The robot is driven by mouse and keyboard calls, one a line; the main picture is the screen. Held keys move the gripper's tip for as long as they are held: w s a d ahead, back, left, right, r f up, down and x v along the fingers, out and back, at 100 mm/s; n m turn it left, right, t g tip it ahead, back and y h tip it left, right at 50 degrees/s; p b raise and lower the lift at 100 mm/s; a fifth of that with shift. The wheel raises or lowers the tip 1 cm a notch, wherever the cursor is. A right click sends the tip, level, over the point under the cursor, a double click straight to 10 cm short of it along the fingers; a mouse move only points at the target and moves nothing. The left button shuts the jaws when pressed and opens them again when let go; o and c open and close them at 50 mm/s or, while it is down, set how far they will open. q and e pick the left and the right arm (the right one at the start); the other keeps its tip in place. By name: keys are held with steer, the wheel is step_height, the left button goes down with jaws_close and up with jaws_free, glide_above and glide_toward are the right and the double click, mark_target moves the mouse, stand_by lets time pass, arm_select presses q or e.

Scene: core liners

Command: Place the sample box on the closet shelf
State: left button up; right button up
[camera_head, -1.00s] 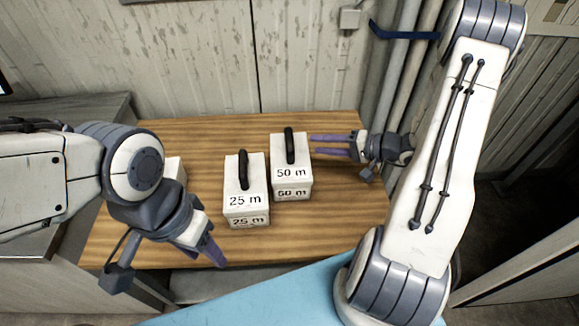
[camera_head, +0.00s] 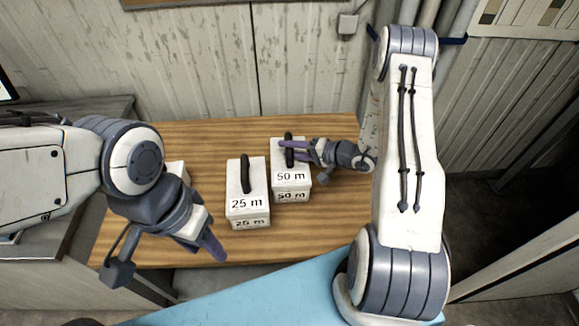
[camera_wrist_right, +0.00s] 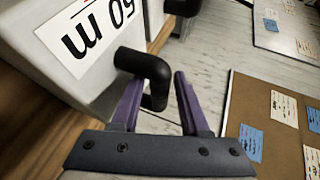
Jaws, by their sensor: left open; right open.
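The white 50 m box (camera_head: 291,180) stands upright on the wooden table, with a black handle (camera_head: 289,140) on top. My right gripper (camera_head: 298,150) is open at this handle, coming from the right. In the right wrist view the box (camera_wrist_right: 45,75) fills the left side, and the bent handle (camera_wrist_right: 152,66) reaches between the open purple fingers (camera_wrist_right: 160,88); contact cannot be told. The white 25 m box (camera_head: 247,207) stands to its left. My left gripper (camera_head: 207,245) is open and empty over the table's front left. I see no closet shelf.
A third white box (camera_head: 178,170) is mostly hidden behind my left arm. The wooden table (camera_head: 340,225) is bare at its front right. A panelled wall (camera_head: 200,60) stands behind it. A board with paper notes (camera_wrist_right: 265,130) shows in the right wrist view.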

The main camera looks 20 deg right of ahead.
jaws_close()
stand_by(1.4)
